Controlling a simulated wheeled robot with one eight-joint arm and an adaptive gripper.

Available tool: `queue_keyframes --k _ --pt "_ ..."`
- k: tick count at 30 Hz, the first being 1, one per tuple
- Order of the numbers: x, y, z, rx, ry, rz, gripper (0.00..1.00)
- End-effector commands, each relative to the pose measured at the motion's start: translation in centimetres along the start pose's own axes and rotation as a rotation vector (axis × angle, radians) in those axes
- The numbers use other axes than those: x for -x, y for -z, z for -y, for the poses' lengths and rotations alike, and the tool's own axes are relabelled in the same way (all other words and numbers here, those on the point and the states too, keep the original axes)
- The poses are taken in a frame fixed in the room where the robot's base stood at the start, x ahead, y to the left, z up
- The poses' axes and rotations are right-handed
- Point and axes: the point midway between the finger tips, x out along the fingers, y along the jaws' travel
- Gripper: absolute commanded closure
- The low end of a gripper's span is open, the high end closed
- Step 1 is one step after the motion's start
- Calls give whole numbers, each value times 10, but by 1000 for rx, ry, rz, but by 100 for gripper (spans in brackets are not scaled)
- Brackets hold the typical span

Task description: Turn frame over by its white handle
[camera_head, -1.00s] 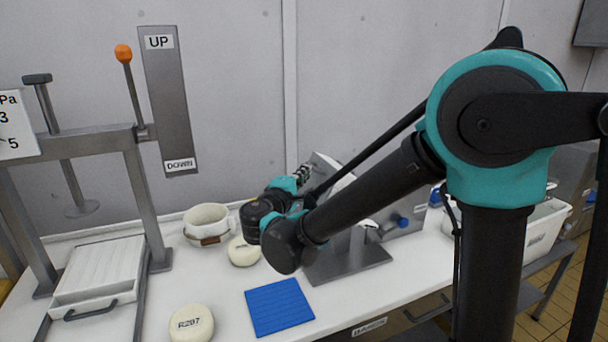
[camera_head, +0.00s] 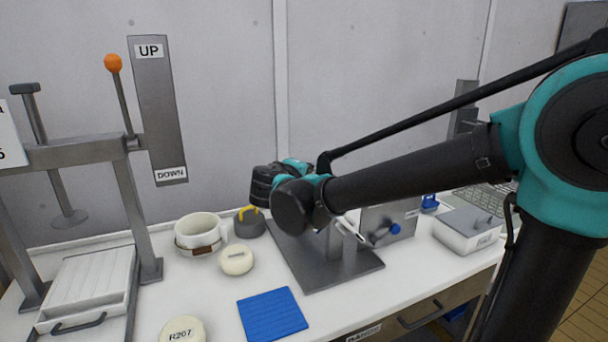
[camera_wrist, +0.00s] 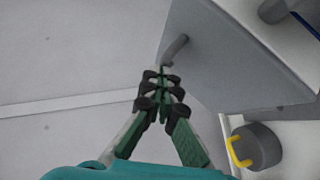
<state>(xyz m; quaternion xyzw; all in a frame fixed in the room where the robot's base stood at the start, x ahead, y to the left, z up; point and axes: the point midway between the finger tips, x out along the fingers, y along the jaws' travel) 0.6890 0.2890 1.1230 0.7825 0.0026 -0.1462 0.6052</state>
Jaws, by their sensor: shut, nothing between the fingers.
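In the head view a metal stand (camera_head: 345,272) with a flat base is on the table, partly behind my arm. A short white bar (camera_head: 350,228) shows just below my arm; I cannot tell whether it is the handle. My fingers are hidden there.
A blue mat (camera_head: 272,314) lies in front. A lidded box (camera_head: 468,232) is at right, a lever press (camera_head: 75,155) at left.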

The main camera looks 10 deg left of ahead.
Motion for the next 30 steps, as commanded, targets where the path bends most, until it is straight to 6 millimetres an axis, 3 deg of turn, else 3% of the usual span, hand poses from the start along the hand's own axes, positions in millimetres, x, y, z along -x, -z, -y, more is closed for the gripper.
queue_keyframes --k 30 --pt "-36 -36 -25 -351 361 4 100"
